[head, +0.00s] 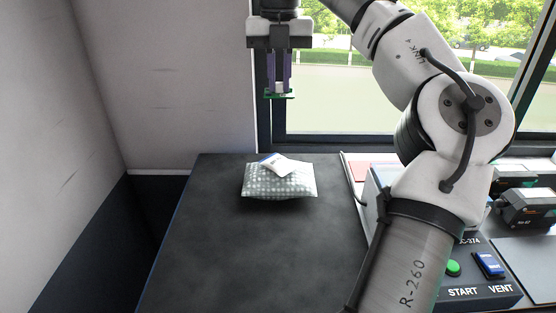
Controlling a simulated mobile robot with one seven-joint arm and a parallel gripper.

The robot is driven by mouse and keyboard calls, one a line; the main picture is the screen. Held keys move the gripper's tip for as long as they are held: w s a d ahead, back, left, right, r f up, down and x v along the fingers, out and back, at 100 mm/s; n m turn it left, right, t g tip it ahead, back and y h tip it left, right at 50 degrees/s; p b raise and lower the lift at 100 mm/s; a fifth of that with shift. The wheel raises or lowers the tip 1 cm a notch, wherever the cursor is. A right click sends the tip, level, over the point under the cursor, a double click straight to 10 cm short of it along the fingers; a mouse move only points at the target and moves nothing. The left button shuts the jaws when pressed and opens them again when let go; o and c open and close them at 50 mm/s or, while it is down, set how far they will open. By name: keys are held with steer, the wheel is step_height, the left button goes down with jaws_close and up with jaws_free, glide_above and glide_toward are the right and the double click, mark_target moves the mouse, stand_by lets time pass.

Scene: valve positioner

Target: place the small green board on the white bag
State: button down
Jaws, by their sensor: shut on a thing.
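My gripper (278,92) points down and is shut on the small green board (280,96), which shows as a thin green edge between and below the fingertips. It holds the board in the air, well above the table top and apart from the bag in the picture. The white bag (280,186), with a pale grey-green dotted pattern, lies on the dark table (240,255) below the gripper. A white label or paper (283,165) with a blue part lies on the bag's upper side. Most of the board's face is hidden by the viewing angle.
A control box (475,272) with a green START button and a blue VENT switch stands at the lower right, partly behind my arm. Grey devices (527,208) stand at the far right. A window is behind. The table left and front of the bag is clear.

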mark_target(278, 83)
step_height(278, 83, down, 10)
steer(key=b, duration=0.3)
steer(key=shift+f+b, duration=0.5)
steer(key=shift+f, duration=2)
steer(key=shift+f, duration=0.1)
steer(key=c, duration=1.4)
jaws_free()
steer(key=shift+c, duration=0.2)
step_height(278, 83, up, 12)
steer(key=p, duration=0.3)
